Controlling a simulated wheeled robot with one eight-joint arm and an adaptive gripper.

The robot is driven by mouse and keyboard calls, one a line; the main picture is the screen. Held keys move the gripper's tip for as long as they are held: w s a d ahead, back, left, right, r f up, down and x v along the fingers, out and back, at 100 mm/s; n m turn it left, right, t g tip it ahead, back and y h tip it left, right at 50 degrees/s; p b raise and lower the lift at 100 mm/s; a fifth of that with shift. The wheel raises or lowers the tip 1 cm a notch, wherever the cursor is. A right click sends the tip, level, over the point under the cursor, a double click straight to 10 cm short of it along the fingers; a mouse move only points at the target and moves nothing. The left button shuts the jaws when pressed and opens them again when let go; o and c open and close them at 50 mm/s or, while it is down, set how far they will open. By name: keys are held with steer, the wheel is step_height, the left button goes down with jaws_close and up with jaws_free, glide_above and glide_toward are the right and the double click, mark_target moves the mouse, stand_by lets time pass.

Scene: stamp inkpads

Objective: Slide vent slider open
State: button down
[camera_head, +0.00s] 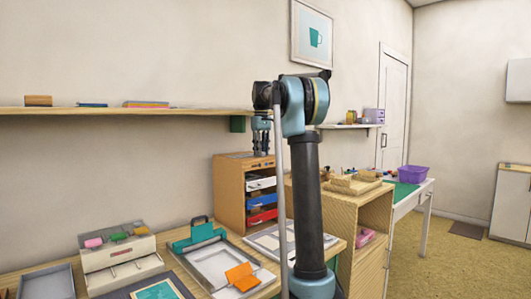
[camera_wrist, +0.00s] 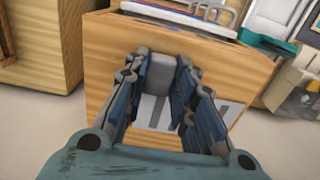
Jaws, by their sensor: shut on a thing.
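In the wrist view, a grey block-like knob (camera_wrist: 153,72), which looks like the vent slider's handle, stands out from a wooden face. My gripper (camera_wrist: 160,78) has its blue-grey fingers on both sides of this knob and is shut on it. A pale panel with grey slots (camera_wrist: 222,112), likely the vent, shows below and behind the fingers, partly hidden by them. In the head view my gripper (camera_head: 261,141) points down by the wooden drawer cabinet (camera_head: 229,190); the knob cannot be made out there.
A wall shelf (camera_head: 120,111) runs behind my arm. A stamp holder (camera_head: 122,262), a teal-edged tray (camera_head: 215,272) and orange pieces lie on the desk at left. A lower wooden shelf unit (camera_head: 370,245) and a white table with a purple basket (camera_head: 413,174) stand to the right.

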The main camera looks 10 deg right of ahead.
steer(key=c, duration=1.3)
jaws_free()
step_height(320, 180, up, 12)
steer(key=shift+w+f, duration=0.1)
